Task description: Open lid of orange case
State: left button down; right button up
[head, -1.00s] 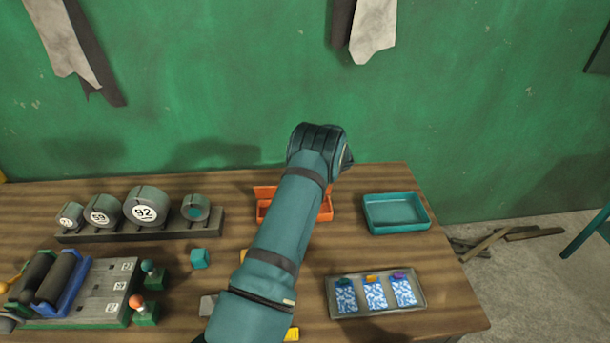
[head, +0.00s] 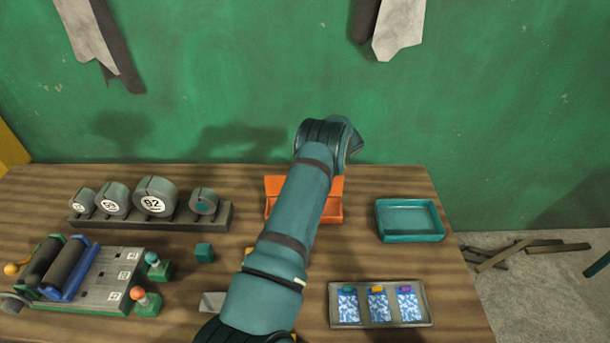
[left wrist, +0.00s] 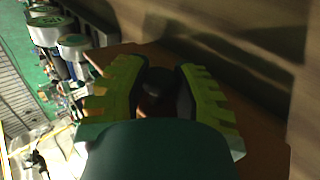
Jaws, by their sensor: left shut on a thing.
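The orange case (head: 334,213) stands near the back of the wooden table, partly hidden behind my left arm. Its lid (head: 276,185) shows as an orange panel raised along the back of the case. My left gripper is hidden behind the arm in the head view. In the left wrist view my left gripper (left wrist: 155,90) has its yellow-green fingers closed around a small dark knob (left wrist: 154,82). A dim orange-brown surface, apparently the lid (left wrist: 262,135), lies around the fingers. My right gripper is in neither view.
A teal tray (head: 410,237) stands right of the case. A grey tray (head: 425,318) with blue-white packets is in front. Numbered round weights (head: 155,196) sit on a rack at left.

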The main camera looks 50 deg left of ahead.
pick_arm(q)
jog(key=shift+w+a+r, duration=0.1)
jog(key=shift+r, duration=0.15)
jog(key=c, duration=0.7)
grip_release()
jog(key=shift+o, duration=0.2)
jog(key=shift+f, duration=0.1)
jog(key=v, duration=1.2)
